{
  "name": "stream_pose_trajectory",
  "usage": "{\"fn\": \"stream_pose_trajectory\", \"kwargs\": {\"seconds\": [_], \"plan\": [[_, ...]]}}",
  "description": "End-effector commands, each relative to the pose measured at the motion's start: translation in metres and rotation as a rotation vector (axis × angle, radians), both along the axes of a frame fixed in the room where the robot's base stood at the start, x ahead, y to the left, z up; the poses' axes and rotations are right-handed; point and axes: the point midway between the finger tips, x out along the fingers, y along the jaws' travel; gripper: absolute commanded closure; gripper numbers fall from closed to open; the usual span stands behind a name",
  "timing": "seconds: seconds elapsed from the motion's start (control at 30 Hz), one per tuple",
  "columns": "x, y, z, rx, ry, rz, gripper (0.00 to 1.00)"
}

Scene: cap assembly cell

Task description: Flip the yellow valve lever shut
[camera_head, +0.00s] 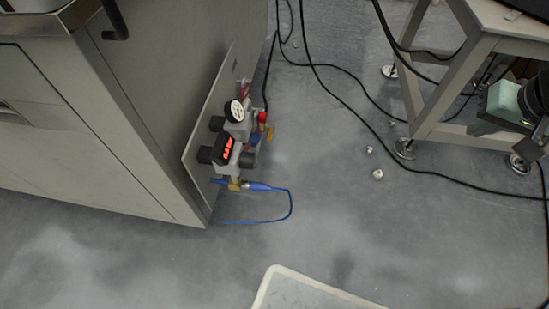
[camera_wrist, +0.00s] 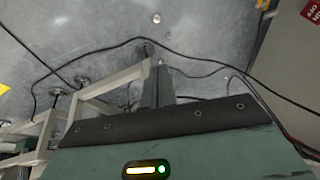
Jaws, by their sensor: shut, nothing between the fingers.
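The yellow valve lever (camera_head: 270,132) is a small yellow-orange piece on the right side of the valve assembly (camera_head: 237,130), near a red knob (camera_head: 262,117). The assembly is on a plate at the grey cabinet's side. The lever's exact angle is too small to tell. My gripper's green body shows at the right edge of the head view, well apart from the lever. In the wrist view, my gripper (camera_wrist: 158,72) has its dark fingers together beyond the green body, with nothing held. I cannot make out the lever there.
A grey cabinet (camera_head: 90,130) stands left. A metal-framed table (camera_head: 440,90) stands right. Black cables (camera_head: 345,110) and a blue hose (camera_head: 291,205) lie on the floor. A pale-rimmed tray or mat (camera_head: 268,285) is at the bottom. Floor between cabinet and table is mostly open.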

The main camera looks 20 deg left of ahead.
Motion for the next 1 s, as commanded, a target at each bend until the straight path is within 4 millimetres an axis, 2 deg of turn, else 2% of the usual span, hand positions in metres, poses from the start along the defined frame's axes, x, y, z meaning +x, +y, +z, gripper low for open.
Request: {"fn": "stream_pose_trajectory", "kwargs": {"seconds": [0.03,0.17,0.3,0.4,0.67,0.8,1.0], "plan": [[0.017,0.008,-0.036,0.026,-0.017,-0.024,1.00],[0.053,0.038,-0.072,0.114,-0.075,-0.075,1.00],[0.082,0.082,-0.105,0.230,-0.120,-0.118,1.00],[0.096,0.119,-0.128,0.326,-0.139,-0.151,1.00],[0.108,0.218,-0.182,0.609,-0.141,-0.264,1.00],[0.102,0.267,-0.209,0.769,-0.121,-0.347,1.00],[0.086,0.324,-0.248,0.995,-0.076,-0.502,1.00]]}}
